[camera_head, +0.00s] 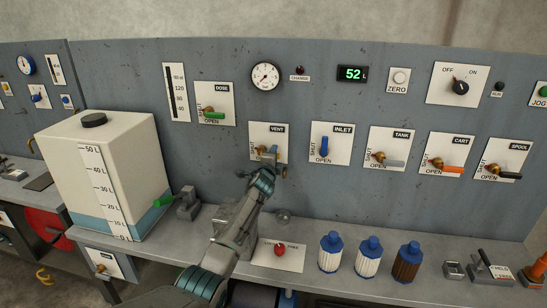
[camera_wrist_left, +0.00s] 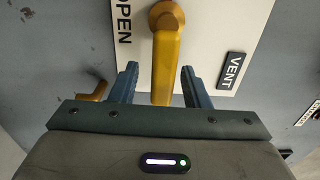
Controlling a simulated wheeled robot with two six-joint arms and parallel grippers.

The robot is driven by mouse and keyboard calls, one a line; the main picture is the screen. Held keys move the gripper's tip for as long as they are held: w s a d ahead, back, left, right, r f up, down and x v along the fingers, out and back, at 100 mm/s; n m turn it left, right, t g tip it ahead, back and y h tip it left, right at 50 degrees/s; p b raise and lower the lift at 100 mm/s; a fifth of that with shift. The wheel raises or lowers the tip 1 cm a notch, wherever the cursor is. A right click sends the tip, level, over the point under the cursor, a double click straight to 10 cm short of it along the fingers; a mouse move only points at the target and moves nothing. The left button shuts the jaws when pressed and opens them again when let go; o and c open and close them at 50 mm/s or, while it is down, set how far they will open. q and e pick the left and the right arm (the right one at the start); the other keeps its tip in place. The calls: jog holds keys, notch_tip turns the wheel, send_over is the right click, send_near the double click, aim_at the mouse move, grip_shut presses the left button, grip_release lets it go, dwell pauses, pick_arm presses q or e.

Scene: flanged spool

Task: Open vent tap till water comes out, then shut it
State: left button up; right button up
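The vent tap's plate (camera_head: 258,128) is on the grey panel, labelled VENT, SHUT and OPEN. Its yellow lever (camera_wrist_left: 165,60) fills the middle of the left wrist view, running down from its round pivot at the top. My left gripper (camera_head: 268,155) is at this tap and partly hides it in the head view. In the left wrist view, the gripper's (camera_wrist_left: 160,68) blue fingers stand apart on either side of the lever, with a gap on each side. A brass spout (camera_wrist_left: 93,92) shows beside the left finger. No water is visible. My right gripper is not in view.
Other taps, such as the inlet tap (camera_head: 324,146) and dose tap (camera_head: 214,115), flank the vent tap. A white water tank (camera_head: 125,155) stands left on the bench. Several filter cartridges (camera_head: 368,257) stand front right.

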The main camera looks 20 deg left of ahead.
pick_arm(q)
jog(key=v, duration=1.1)
jog(key=shift+w+a, duration=0.1)
dwell(0.5)
